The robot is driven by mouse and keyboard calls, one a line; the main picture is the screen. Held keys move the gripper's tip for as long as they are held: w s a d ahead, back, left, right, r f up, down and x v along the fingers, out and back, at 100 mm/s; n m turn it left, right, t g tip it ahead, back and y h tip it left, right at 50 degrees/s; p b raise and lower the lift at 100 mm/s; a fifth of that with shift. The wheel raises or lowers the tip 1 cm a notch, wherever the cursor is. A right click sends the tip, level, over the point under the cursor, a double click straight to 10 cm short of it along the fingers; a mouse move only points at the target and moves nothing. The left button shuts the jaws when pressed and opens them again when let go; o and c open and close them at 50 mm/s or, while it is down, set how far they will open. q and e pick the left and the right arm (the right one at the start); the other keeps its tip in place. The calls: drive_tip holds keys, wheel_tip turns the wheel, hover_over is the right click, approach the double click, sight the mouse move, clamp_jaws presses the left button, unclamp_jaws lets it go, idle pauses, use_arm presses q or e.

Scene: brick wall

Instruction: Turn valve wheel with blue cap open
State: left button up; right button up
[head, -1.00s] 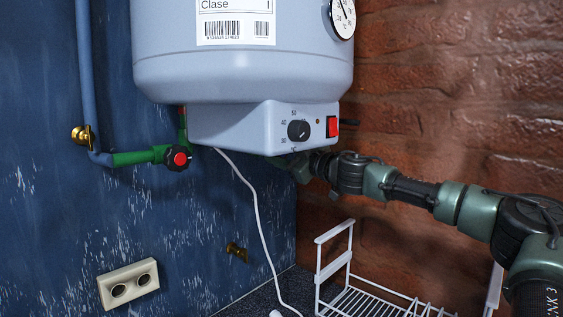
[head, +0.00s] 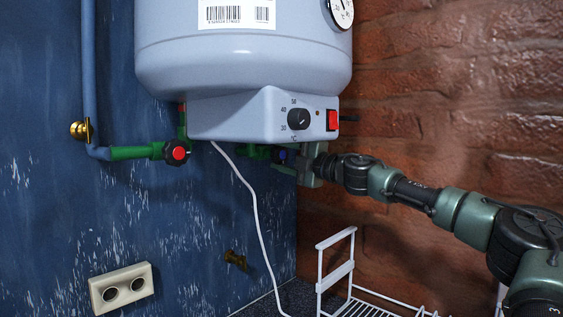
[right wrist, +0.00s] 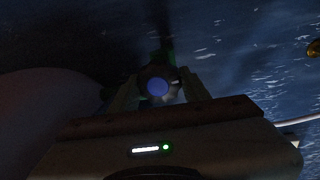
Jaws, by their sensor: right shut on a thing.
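The blue-capped valve wheel (head: 281,156) sits on a green pipe under the boiler, partly hidden by my right gripper. In the right wrist view its round blue cap (right wrist: 158,87) faces the camera between the fingers. My right gripper (head: 291,158) reaches in from the right and is shut on this wheel, with a finger on each side of it. The wrist view is dark, so the exact finger contact is hard to see. The left gripper is not in view.
The grey boiler (head: 240,70) hangs just above my right gripper. A red-capped valve (head: 175,152) is on the left pipe. A white cable (head: 250,200) hangs below. A white wire rack (head: 337,262) stands below my right arm, and the brick wall (head: 450,90) is behind it.

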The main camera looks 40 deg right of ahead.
drive_tip(key=n, duration=0.2)
drive_tip(key=n+b, duration=0.1)
drive_tip(key=n, duration=0.1)
drive_tip(key=shift+s+d+r, duration=0.1)
drive_tip(key=shift+d+r, duration=0.1)
drive_tip(key=shift+r, duration=0.15)
drive_tip(key=n+y, duration=0.1)
drive_tip(key=n, duration=0.4)
drive_tip(key=shift+r+b, duration=0.1)
drive_tip(key=shift+b, duration=0.25)
drive_tip(key=n+g, duration=0.1)
drive_tip(key=n, duration=0.3)
drive_tip(key=shift+n+y, duration=0.3)
drive_tip(key=shift+n, duration=2.1)
drive_tip(key=o, duration=1.3)
drive_tip(key=shift+w+a+f+g, duration=0.15)
drive_tip(key=shift+w+f+g, duration=0.05)
drive_tip(key=shift+g, duration=0.1)
